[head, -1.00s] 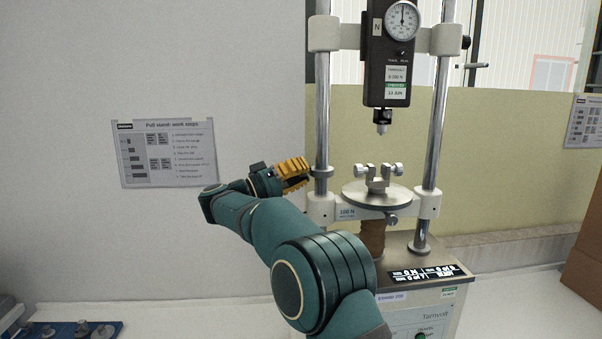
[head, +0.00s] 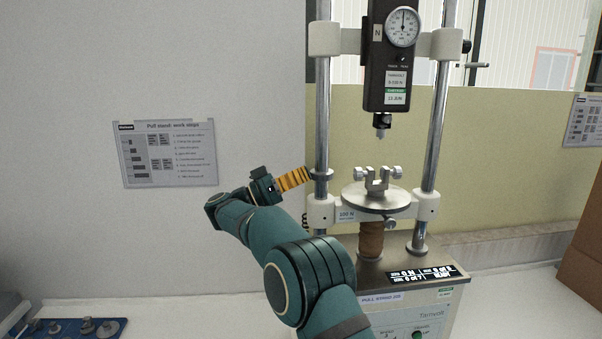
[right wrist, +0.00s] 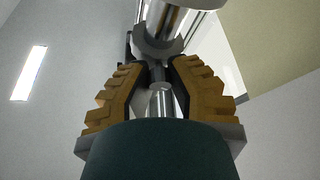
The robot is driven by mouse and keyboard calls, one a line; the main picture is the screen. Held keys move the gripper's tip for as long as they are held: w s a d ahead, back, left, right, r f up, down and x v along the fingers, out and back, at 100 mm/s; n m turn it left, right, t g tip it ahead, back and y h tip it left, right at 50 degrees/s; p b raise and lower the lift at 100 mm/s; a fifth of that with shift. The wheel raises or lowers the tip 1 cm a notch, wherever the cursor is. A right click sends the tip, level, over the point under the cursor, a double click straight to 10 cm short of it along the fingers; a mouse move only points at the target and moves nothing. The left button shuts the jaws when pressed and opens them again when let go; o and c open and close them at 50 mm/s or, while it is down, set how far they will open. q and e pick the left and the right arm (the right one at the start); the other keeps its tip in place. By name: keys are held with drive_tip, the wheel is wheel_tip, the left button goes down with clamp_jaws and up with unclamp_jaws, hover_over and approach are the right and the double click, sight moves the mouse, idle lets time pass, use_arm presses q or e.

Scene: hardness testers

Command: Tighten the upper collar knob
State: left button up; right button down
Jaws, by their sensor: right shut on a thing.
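The pull stand has two upright steel columns. A small metal collar (head: 321,175) sits around the left column, above the white lower crosshead bracket. My right gripper (head: 306,177) reaches it from the left, its orange fingers at the collar's left side. In the right wrist view, my right gripper (right wrist: 158,66) has its two orange fingers closed on a small shiny metal knob (right wrist: 160,99). The collar (right wrist: 158,45) and column are just beyond the fingertips. In the head view the knob is hidden by the fingers. My left gripper is not in view.
A round plate with a clamp (head: 377,197) stands between the columns. The force gauge (head: 388,75) hangs above it. The stand's base (head: 410,310) has a display. A blue tray (head: 70,329) with metal parts lies at the lower left. The wall left of the stand carries a notice (head: 168,154).

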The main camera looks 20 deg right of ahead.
drive_tip(key=shift+m+g, duration=0.4)
drive_tip(key=shift+m, duration=0.3)
drive_tip(key=c, duration=0.8)
unclamp_jaws()
drive_tip(key=shift+d, duration=0.1)
drive_tip(key=shift+c, duration=0.2)
drive_tip(key=v, duration=1.2)
